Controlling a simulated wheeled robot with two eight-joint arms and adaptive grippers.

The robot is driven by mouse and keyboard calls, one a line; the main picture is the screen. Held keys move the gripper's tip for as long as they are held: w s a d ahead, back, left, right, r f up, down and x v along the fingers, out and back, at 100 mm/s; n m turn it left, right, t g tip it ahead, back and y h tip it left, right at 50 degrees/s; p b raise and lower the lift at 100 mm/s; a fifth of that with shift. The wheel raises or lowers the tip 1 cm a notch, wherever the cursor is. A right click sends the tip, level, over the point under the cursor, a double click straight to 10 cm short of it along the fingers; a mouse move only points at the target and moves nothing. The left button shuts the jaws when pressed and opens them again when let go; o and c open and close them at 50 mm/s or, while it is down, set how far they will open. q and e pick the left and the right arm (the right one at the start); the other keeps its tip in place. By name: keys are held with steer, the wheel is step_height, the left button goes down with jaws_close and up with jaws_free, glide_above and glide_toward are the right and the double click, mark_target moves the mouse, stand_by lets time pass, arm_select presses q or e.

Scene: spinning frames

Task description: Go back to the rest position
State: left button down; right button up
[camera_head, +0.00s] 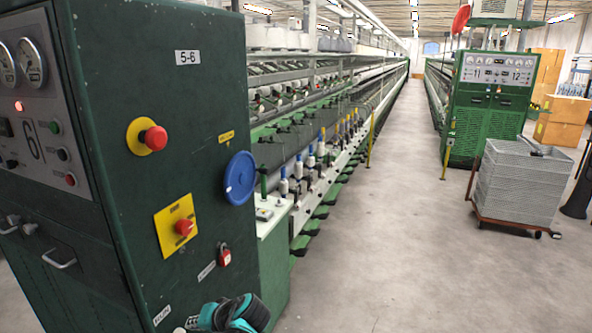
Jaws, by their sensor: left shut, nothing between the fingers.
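My left gripper (193,322) shows at the bottom edge of the head view, with teal and black parts. It is shut and empty. It is in front of the lower part of the dark green machine cabinet (190,105); I cannot tell whether it touches it. My right gripper is not in view.
The cabinet bears red stop buttons (155,138) and a blue disc (240,178). Long spinning frames (320,145) run back from it. A second green cabinet (490,105) and a cart of grey trays (520,185) stand at right. The concrete aisle (375,220) between is clear.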

arm_select(q)
steer(key=s+d+t+h, duration=0.1)
steer(key=s+d+h, duration=0.3)
steer(key=s, duration=0.5)
steer(key=s+d+t+h, duration=0.1)
steer(key=s+d+h, duration=0.3)
steer(key=s, duration=0.6)
steer(key=shift+s+d+r+h, duration=0.15)
steer(key=shift+s+r+h, duration=0.1)
steer(key=shift+h, duration=0.35)
